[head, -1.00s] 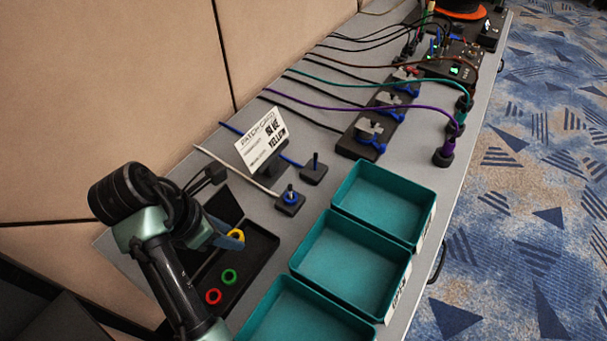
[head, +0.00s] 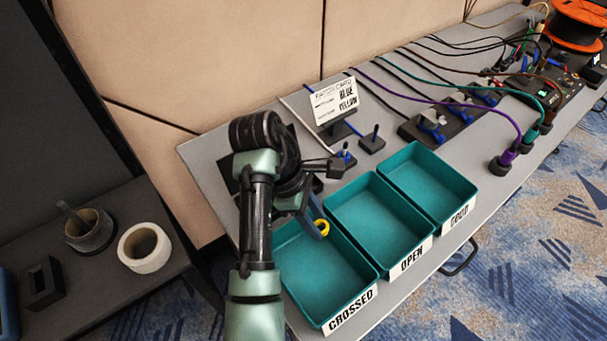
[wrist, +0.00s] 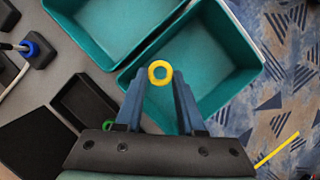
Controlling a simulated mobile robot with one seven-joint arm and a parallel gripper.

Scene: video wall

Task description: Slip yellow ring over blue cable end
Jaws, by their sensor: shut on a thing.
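The yellow ring (head: 321,227) is between the fingertips of my gripper (head: 316,229), which is shut on it. In the wrist view the ring (wrist: 160,72) sits at the tips of the blue fingers, its hole facing the camera. In the head view they appear over the CROSSED bin. The blue cable ends at a small dark block with an upright post (head: 372,142), below the card, apart from my gripper. A neighbouring block (head: 343,159) takes a white cable and carries a blue ring (wrist: 38,50). My arm hides most of the black ring tray; a green ring (wrist: 108,126) shows in the wrist view.
Teal bins labelled CROSSED (head: 337,296), OPEN (head: 372,229) and GOOD (head: 447,176) line the table's front. A card (head: 334,100) reading BLUE and YELLOW stands behind the blocks. Clamps (head: 435,125) and cables fill the right. A side table at left holds a tape roll (head: 144,248).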

